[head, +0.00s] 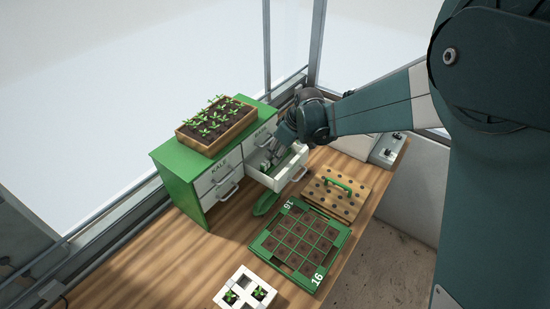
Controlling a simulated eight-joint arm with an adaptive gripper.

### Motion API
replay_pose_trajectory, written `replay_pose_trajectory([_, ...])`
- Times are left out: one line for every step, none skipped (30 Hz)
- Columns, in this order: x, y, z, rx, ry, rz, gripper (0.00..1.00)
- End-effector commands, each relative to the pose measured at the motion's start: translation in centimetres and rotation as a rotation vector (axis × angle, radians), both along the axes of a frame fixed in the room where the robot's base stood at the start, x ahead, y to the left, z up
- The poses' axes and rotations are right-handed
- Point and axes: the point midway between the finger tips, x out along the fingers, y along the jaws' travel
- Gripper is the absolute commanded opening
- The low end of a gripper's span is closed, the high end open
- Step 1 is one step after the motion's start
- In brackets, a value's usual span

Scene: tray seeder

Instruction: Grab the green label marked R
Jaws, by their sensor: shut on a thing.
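My gripper (270,158) reaches down into the open top drawer (284,182) of the green and white cabinet. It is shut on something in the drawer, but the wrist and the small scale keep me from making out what. Green (286,161) shows inside the drawer beside the fingers. I cannot read a letter R there or tell separate labels apart.
The cabinet (180,178) carries a wooden box of seedlings (216,143) on top. A shut drawer marked KALE (218,170) is left of the open one. In front lie a green scoop-like thing (266,203), a green cell tray (333,262), a holed wooden board (357,198) and a white seedling holder (229,284).

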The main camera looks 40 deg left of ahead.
Motion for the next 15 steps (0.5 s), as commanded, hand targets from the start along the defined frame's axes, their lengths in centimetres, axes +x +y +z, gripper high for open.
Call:
replay_pose_trajectory([0.0, 0.0, 0.0, 0.0, 0.0, 0.0, 0.16])
replay_pose_trajectory([0.0, 0.0, 0.0, 0.0, 0.0, 0.0, 0.16])
replay_pose_trajectory([0.0, 0.0, 0.0, 0.0, 0.0, 0.0, 0.16])
replay_pose_trajectory([0.0, 0.0, 0.1, 0.0, 0.0, 0.0, 0.16])
replay_pose_trajectory([0.0, 0.0, 0.1, 0.0, 0.0, 0.0, 0.16])
replay_pose_trajectory([0.0, 0.0, 0.2, 0.0, 0.0, 0.0, 0.16])
replay_pose_trajectory([0.0, 0.0, 0.3, 0.0, 0.0, 0.0, 0.16])
replay_pose_trajectory([0.0, 0.0, 0.4, 0.0, 0.0, 0.0, 0.16])
replay_pose_trajectory([0.0, 0.0, 0.6, 0.0, 0.0, 0.0, 0.16])
replay_pose_trajectory([0.0, 0.0, 0.7, 0.0, 0.0, 0.0, 0.16])
replay_pose_trajectory([0.0, 0.0, 0.9, 0.0, 0.0, 0.0, 0.16])
replay_pose_trajectory([0.0, 0.0, 1.2, 0.0, 0.0, 0.0, 0.16])
replay_pose_trajectory([0.0, 0.0, 1.3, 0.0, 0.0, 0.0, 0.16])
replay_pose_trajectory([0.0, 0.0, 1.5, 0.0, 0.0, 0.0, 0.16])
replay_pose_trajectory([0.0, 0.0, 1.8, 0.0, 0.0, 0.0, 0.16])
